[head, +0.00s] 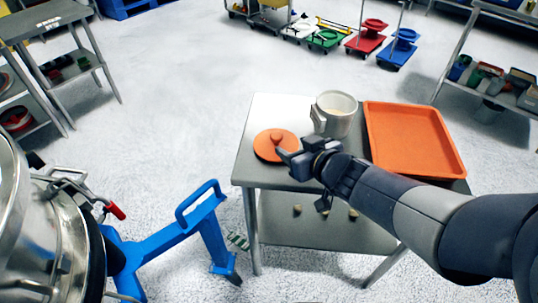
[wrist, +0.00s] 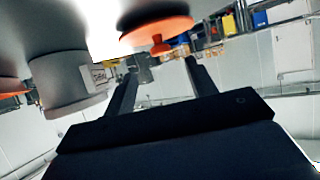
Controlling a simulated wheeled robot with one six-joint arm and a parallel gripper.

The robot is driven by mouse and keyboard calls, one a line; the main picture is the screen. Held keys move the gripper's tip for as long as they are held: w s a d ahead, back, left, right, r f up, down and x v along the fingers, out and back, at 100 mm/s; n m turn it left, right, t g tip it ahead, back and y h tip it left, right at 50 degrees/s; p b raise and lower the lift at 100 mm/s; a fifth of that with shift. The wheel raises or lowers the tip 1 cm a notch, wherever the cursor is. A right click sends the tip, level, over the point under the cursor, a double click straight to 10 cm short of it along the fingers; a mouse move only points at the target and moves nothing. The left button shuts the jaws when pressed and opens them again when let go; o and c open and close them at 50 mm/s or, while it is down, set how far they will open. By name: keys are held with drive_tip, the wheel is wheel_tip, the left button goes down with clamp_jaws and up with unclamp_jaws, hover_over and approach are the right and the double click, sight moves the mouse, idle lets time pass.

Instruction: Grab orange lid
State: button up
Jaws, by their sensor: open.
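The orange lid (head: 262,150) is a round disc with a small knob on top. It lies flat on the left part of the small metal table (head: 262,108). My gripper (head: 283,152) is open beside the lid's right edge in the head view. In the wrist view, the lid (wrist: 150,30) is upside down near the top, with its knob (wrist: 160,44) lying beyond and between the open fingers (wrist: 160,68). Nothing is held between the fingers. The head view does not clearly show whether a fingertip touches the lid.
A pale jug (head: 340,120) stands behind my gripper, and an orange tray (head: 412,135) lies on the table's right side. A lower shelf (head: 318,235) holds small objects. A blue frame (head: 165,235) and metal vessel (head: 12,200) stand at left.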

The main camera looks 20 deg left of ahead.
sight(278, 136)
drive_tip(key=b+x, duration=0.3)
drive_tip(key=x, duration=0.6)
drive_tip(key=shift+w+a, duration=0.3)
drive_tip(key=shift+a, duration=0.05)
drive_tip(key=c, duration=1)
drive_tip(key=shift+r, duration=0.15)
